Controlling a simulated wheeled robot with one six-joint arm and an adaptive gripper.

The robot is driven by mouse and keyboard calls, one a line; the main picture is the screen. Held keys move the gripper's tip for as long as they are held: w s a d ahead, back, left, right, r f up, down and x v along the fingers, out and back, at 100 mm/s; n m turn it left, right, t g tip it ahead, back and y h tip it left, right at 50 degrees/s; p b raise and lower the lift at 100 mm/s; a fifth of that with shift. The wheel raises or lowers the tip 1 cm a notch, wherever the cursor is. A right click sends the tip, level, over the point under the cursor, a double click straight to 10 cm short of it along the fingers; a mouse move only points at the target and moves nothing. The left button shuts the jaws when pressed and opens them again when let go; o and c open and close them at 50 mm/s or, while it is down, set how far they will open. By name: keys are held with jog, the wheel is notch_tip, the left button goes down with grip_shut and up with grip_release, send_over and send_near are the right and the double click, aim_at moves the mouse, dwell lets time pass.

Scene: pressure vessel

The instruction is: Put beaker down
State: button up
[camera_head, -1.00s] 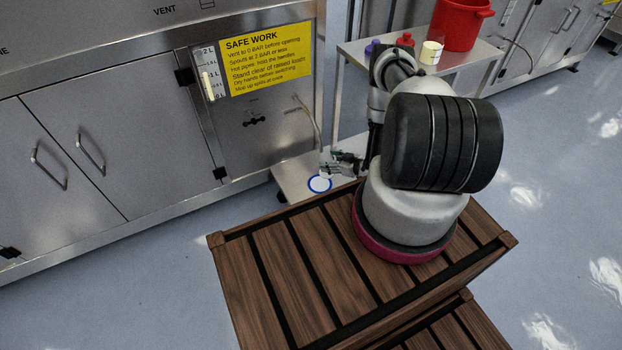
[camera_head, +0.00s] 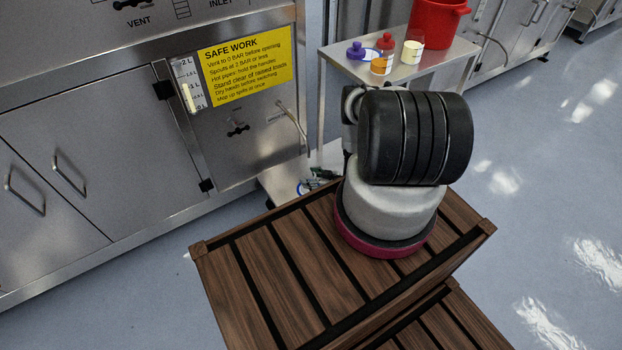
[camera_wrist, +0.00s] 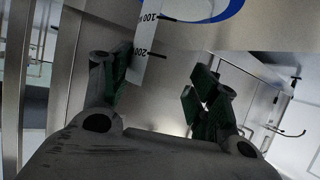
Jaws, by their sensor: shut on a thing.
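My gripper (camera_wrist: 160,88) is shut on a clear beaker. The beaker shows mainly by its white graduated strip (camera_wrist: 144,50) with 100 and 200 marks, between the dark green finger pads. In the head view my gripper (camera_head: 318,180) is low over a metal step, largely hidden behind my arm. A blue ring mark (camera_head: 300,187) on that step lies beside and partly behind the gripper. The blue ring also shows at the top of the wrist view (camera_wrist: 225,12). I cannot tell whether the beaker's base touches the surface.
A metal trolley (camera_head: 340,62) stands behind, with a purple-capped bottle (camera_head: 356,51), a red-capped bottle (camera_head: 386,43), an amber jar (camera_head: 381,65), a cream-filled glass vessel (camera_head: 412,50) and a red bucket (camera_head: 437,24). A steel cabinet with a yellow sign (camera_head: 248,66) and pipe (camera_head: 292,120) rises at the left.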

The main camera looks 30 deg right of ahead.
jog(key=shift+f, duration=0.2)
jog(key=o, duration=1.2)
jog(key=shift+r, duration=0.2)
jog(key=shift+s+d+r, duration=0.15)
jog(key=shift+s+d, duration=0.05)
jog(key=shift+s, duration=0.1)
jog(key=v, duration=1.1)
jog(key=shift+s, duration=0.15)
